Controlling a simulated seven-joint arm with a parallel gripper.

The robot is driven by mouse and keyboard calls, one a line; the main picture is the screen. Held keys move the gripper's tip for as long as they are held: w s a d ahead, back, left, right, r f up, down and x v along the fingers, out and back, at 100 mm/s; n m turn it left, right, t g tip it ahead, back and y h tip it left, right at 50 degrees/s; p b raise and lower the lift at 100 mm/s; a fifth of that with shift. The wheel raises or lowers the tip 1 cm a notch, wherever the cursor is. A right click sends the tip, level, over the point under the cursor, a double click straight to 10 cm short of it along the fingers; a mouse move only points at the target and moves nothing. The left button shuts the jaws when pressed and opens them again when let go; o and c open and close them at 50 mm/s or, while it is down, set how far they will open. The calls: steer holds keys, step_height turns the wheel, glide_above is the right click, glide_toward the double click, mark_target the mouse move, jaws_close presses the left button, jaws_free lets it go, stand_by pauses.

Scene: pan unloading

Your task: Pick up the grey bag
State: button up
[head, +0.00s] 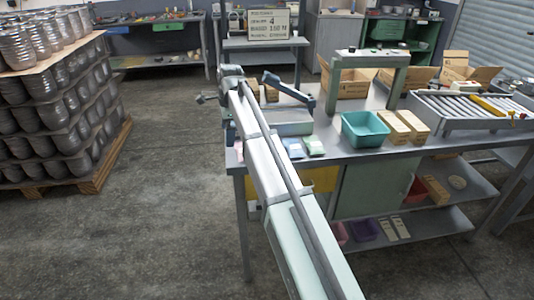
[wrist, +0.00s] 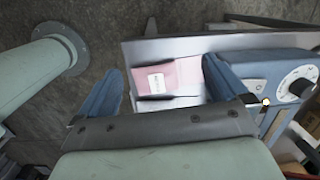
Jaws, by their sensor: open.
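I cannot make out a clearly grey bag in either view. In the wrist view a pink bag (wrist: 172,76) with a white label lies on a pale surface between and beyond my fingers. My gripper (wrist: 162,67) is open, with one blue finger on each side of the bag in the picture and nothing held. In the head view my gripper hangs at the table's left end, mostly hidden by my arm. A small pink patch (head: 238,151) shows below it. A bluish bag (head: 293,149) and a pale green bag (head: 314,146) lie near the table's front edge.
A blue-grey device with a dial (wrist: 298,86) stands right of the pink bag. On the table (head: 345,152) are a teal bin (head: 364,130), tan boxes (head: 402,126) and a roller conveyor (head: 475,107).

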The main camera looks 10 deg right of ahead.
steer(key=d+r+m+h, duration=0.15)
steer(key=d+r, duration=0.45)
steer(key=d, duration=0.8)
steer(key=shift+m+g, duration=0.3)
steer(key=shift+m, duration=0.05)
steer(key=f, duration=0.8)
steer(key=shift+s+a+f, duration=0.1)
steer(key=shift+s+f, duration=0.05)
steer(key=shift+s, duration=0.2)
steer(key=shift+s+a+f, duration=0.15)
steer(key=shift+f, duration=1.15)
steer(key=shift+s+a+f, duration=0.1)
steer(key=shift+f, duration=1.2)
steer(key=shift+c, duration=0.3)
steer(key=c, duration=1)
steer(key=shift+r, duration=0.15)
